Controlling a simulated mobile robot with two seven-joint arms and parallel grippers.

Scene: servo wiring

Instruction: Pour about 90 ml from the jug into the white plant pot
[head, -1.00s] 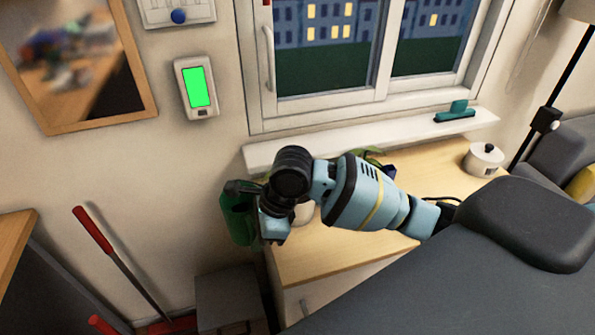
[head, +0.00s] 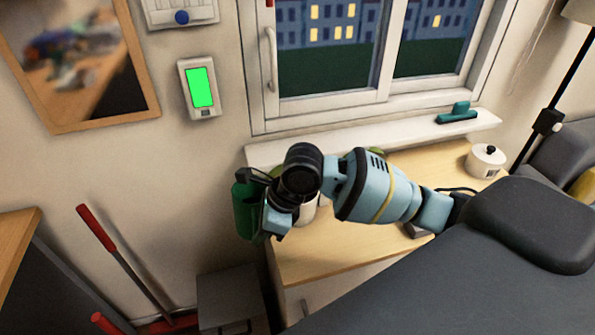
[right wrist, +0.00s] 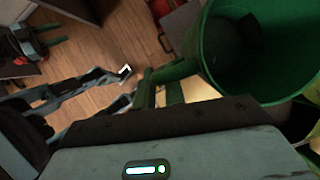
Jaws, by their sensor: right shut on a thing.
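The green jug (head: 246,212) hangs at the left of my right gripper (head: 270,200), beyond the left end of the wooden cabinet top. In the right wrist view the jug (right wrist: 270,60) shows its open mouth and green inside; I cannot tell the liquid level. The white plant pot (head: 308,212) stands on the cabinet, just right of the jug and mostly hidden behind my wrist. Some green leaves (head: 377,152) show behind my arm.
The wooden cabinet top (head: 310,258) is clear at its front left. A grey box (head: 228,297) stands on the floor at left.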

